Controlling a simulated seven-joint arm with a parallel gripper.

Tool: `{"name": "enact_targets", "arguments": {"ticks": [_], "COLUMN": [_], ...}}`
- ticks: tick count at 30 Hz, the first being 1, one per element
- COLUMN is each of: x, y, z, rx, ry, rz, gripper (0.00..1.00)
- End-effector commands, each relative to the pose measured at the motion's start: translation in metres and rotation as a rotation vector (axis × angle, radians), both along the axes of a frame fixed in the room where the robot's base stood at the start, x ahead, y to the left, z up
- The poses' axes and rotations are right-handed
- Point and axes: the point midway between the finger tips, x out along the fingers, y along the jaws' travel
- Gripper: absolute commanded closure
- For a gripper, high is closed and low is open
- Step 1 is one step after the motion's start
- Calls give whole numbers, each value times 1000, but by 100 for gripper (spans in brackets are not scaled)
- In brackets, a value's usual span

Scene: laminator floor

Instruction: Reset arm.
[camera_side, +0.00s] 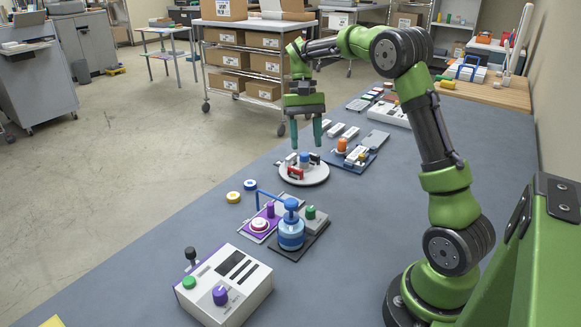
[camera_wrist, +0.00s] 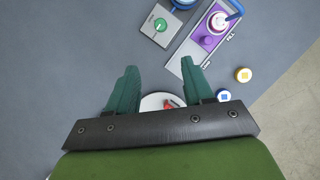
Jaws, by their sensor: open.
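My gripper (camera_side: 307,134) hangs from my green and black arm in the side view, fingers pointing down above the round white turntable (camera_side: 318,176). The fingers are apart and nothing is between them. The turntable (camera_wrist: 152,101) is mostly hidden there behind the gripper's dark bar. On the turntable in the side view stand a blue-topped piece (camera_side: 305,158) and several small red, white and black items.
A blue bottle with a spout (camera_side: 291,232), a purple plate with a button (camera_side: 258,225) and a white control box (camera_side: 231,287) stand in front. Two round pieces, yellow (camera_side: 233,197) and blue (camera_side: 250,185), lie near the left edge. A blue tray (camera_side: 354,160) lies behind the turntable.

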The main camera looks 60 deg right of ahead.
Motion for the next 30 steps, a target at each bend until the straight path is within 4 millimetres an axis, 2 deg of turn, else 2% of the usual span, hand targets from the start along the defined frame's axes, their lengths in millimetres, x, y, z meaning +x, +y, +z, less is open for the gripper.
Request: {"name": "enact_targets", "arguments": {"ticks": [2,4,11,17,21,24,30], "x": [-3,-9,-32,-65,-95,-116,-147], "y": [-1,4,49,102,136,156,181], "z": [-13,-16,2,22,31,35,40], "rx": [-13,-32,-100,-143,-158,-158,-143], "ry": [-5,-42,-258,-498,-670,-778,-909], "rz": [8,23,100,167,208,237,290], "gripper": [49,49,49,49,49,49,49]}}
